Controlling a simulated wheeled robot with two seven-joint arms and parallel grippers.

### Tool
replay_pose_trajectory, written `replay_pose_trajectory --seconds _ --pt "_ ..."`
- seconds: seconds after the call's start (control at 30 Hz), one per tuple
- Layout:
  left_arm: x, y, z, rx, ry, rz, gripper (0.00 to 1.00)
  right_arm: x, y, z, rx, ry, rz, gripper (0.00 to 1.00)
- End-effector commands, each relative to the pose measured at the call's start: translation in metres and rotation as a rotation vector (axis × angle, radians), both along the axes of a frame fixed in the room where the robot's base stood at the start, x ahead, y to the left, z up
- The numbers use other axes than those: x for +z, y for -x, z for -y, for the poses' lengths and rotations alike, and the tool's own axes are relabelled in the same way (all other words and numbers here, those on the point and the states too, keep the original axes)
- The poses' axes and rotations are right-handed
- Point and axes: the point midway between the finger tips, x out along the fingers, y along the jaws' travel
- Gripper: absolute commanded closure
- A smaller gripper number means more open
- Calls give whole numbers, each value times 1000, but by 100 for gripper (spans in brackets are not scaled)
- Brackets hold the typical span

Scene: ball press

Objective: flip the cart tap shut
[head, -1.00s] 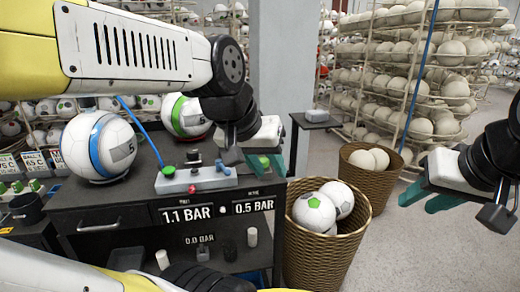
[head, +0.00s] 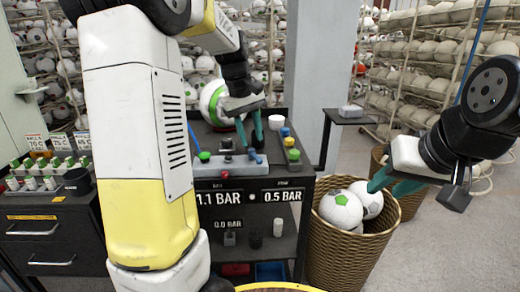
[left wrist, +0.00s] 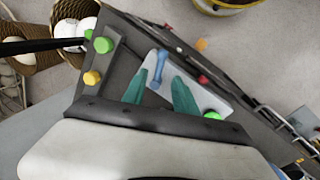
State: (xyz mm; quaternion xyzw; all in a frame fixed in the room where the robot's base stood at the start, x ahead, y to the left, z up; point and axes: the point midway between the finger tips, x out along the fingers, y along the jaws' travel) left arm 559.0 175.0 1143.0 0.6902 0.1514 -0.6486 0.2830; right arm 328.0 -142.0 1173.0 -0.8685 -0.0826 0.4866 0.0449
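The cart (head: 205,222) stands in the middle of the head view behind my left arm. On its top is a grey block (head: 212,168) with a green knob, a red knob and a blue tap lever (head: 256,158). The left wrist view shows the blue lever (left wrist: 160,66) on the pale block (left wrist: 200,85). My left gripper (head: 250,142) points down over the block. Its teal fingers (left wrist: 160,82) are spread, one on each side of the lever's near end; contact cannot be told. My right gripper (head: 393,184) is open and empty near the basket.
A strip with yellow, green and blue knobs (head: 291,145) lies at the cart's right. A green-and-white ball (head: 212,103) sits behind the block. A wicker basket (head: 335,255) of balls stands right of the cart. Signs on the cart front read 1.1 BAR and 0.5 BAR.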

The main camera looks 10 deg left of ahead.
Motion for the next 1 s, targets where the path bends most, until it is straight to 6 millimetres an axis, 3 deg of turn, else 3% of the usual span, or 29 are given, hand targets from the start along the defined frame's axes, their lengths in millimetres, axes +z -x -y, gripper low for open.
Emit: replay_pose_trajectory --seconds 0.3,0.67,0.7,0.87,1.0 --pt "-46 -5 7 -1 0 -1 66 0 0 0 0 0 0 64" --pt "-54 -6 9 -2 0 2 66 0 0 0 0 0 0 64" --pt "-54 -6 9 -2 0 2 68 0 0 0 0 0 0 64" --pt "-54 -6 9 -2 0 2 99 0 0 0 0 0 0 64" --pt "-54 -6 9 -2 0 2 100 0 0 0 0 0 0 64"
